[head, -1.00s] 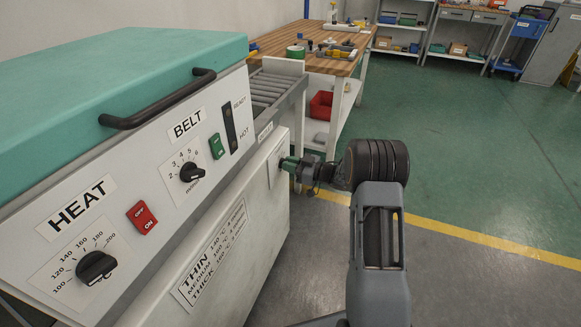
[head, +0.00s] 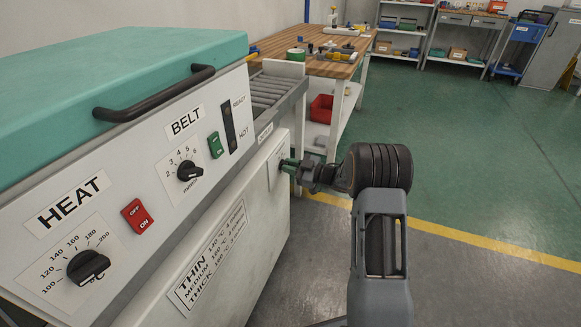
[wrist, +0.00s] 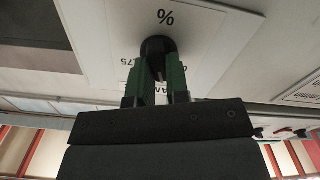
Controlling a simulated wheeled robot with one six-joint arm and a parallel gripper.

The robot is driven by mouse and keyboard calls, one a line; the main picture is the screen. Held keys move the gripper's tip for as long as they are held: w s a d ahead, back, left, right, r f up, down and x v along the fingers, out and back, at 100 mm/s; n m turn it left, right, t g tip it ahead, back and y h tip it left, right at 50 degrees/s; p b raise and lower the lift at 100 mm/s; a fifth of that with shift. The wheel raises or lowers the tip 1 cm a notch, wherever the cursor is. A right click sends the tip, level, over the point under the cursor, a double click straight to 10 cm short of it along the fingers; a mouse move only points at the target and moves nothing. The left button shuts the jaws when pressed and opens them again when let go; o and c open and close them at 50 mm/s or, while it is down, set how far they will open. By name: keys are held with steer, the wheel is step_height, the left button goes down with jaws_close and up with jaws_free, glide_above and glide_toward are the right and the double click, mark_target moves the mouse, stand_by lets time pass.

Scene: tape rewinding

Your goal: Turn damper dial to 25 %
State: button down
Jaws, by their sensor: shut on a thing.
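The damper dial (wrist: 157,46) is a black round knob on a pale plate with a "%" mark, seen in the wrist view. My gripper (wrist: 157,68) has two green fingers closed on the dial, one on each side. Part of a "75" and part of the lettering show behind the fingers; the rest of the scale is hidden. I cannot read the dial's setting. In the head view my gripper (head: 289,166) reaches the machine's lower side panel from the right and hides the dial. The pale dial plate (head: 277,170) shows just left of it.
The heat knob (head: 88,267), belt knob (head: 189,171), red switch (head: 137,215) and green switch (head: 215,145) sit on the upper sloped panel. A wooden workbench (head: 330,66) stands behind. The green floor to the right is clear.

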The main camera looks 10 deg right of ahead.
steer(key=c, duration=1.1)
jaws_free()
steer(key=shift+s, duration=0.1)
steer(key=p+v, duration=0.3)
steer(key=v, duration=1)
steer(key=shift+s+d, duration=0.25)
steer(key=shift+d, duration=0.1)
steer(key=w+r+m+t+h+p, duration=0.4)
steer(key=r+h+p, duration=0.5)
steer(key=r, duration=0.8)
steer(key=s+a+r+m+g+h+p, duration=0.1)
steer(key=s+r+m+g+h+p, duration=0.15)
steer(key=r+m+h+p, duration=0.8)
steer(key=s+a+r+g+y+p, duration=0.1)
steer(key=s+a+r+g+p, duration=0.1)
steer(key=s, duration=0.6)
steer(key=s+a+r+g+y+p, duration=0.2)
steer(key=s+a+r+g+p, duration=0.1)
steer(key=s, duration=0.5)
steer(key=s+a+r+g+y+p, duration=0.2)
steer(key=s+a+r+p, duration=0.3)
steer(key=s, duration=0.3)
steer(key=shift+r+g, duration=0.65)
steer(key=shift+r, duration=0.05)
